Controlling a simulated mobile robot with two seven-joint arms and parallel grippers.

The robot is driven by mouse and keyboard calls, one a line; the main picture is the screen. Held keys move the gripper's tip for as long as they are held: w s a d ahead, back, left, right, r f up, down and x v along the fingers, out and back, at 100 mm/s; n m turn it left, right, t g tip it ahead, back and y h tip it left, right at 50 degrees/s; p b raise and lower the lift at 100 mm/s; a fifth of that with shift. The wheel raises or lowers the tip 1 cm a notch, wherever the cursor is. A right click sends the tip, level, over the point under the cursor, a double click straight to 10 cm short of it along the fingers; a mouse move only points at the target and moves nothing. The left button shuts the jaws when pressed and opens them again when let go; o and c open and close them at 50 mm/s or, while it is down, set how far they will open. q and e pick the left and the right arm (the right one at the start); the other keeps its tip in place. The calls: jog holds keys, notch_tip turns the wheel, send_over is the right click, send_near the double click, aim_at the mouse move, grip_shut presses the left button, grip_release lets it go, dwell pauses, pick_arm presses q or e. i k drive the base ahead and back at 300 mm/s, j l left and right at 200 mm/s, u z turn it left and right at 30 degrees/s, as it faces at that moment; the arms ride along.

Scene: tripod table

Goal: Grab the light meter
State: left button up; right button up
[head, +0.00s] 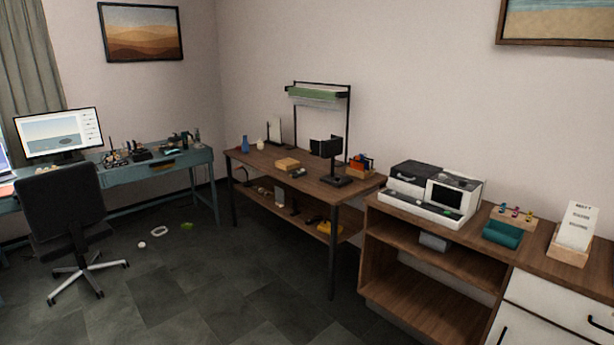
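I cannot make out for certain which thing is the light meter. A small dark grey device (298,172) lies on the top of the brown wooden table (258,160), beside a tan wooden block (287,164); it may be the light meter, but it is too small to tell. A black stand with a dark panel (336,180) is at the table's right part. More small dark things lie on the table's lower shelf, too small to name. Neither of my grippers is in view.
A wooden cabinet (383,219) with a white and black machine (420,208) stands right of the table. A blue desk (133,175) and a black swivel chair (64,216) are at the left. Small items (159,231) lie on the floor. The dark tiled floor in front is mostly clear.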

aim_at(301, 173)
jog(key=i+j+z, duration=0.3)
jog(key=i+j, duration=0.15)
jog(key=i, duration=0.8)
jog(key=i+j+z, duration=0.35)
jog(key=i+j, duration=0.4)
jog(key=i, duration=0.4)
jog(key=i+j+z, duration=0.3)
jog(key=i+j, duration=0.75)
jog(key=i, duration=0.05)
